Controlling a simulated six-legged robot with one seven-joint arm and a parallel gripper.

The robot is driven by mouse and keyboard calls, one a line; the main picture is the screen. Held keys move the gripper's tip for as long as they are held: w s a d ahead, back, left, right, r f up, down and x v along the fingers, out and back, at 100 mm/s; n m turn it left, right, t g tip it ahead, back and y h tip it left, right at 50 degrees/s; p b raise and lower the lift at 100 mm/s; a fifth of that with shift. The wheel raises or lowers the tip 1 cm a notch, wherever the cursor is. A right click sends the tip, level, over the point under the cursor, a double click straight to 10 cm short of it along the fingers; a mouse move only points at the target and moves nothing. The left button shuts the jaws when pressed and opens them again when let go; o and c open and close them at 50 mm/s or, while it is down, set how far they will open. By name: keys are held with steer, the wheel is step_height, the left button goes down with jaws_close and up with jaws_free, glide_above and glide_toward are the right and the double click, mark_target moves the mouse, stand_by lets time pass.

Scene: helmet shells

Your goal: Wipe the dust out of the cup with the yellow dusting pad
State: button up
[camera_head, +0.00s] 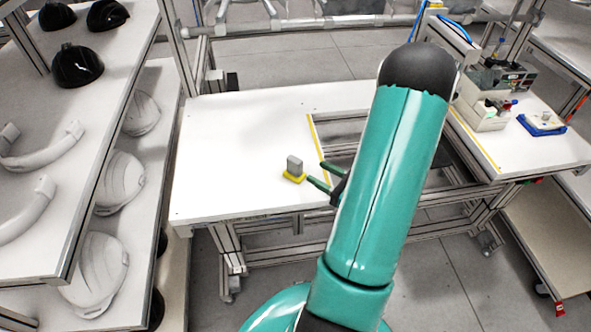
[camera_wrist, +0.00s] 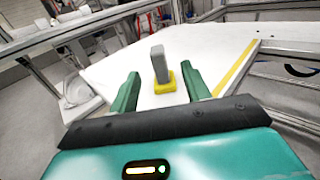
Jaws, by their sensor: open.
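The yellow dusting pad (camera_head: 294,177) lies on the white table, with an upright grey block-shaped handle (camera_head: 294,164) on top. In the wrist view the pad (camera_wrist: 164,87) and its handle (camera_wrist: 159,63) stand ahead, between the lines of the two green fingers. My gripper (camera_head: 318,174) is open and empty, just right of the pad in the head view. In the wrist view my gripper (camera_wrist: 160,84) has a finger on each side of the pad, and I see no contact. I cannot make out a cup in either view.
The white table (camera_head: 230,140) is clear around the pad. A yellow strip (camera_head: 328,152) edges an open frame to its right. Shelves with black and white helmet shells (camera_head: 75,66) stand at left. A device (camera_head: 490,85) and blue tray (camera_head: 541,124) sit on the right-hand table.

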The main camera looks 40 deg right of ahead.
mark_target(288, 157)
steer(key=w, duration=0.3)
steer(key=w+a, duration=0.1)
steer(key=w, duration=0.1)
steer(key=shift+w, duration=0.3)
steer(key=shift+w+a, duration=0.2)
steer(key=shift+w, duration=0.65)
steer(key=shift+w+a, duration=0.25)
steer(key=shift+w, duration=0.65)
steer(key=shift+w+a, duration=0.2)
steer(key=shift+w, duration=0.65)
jaws_close()
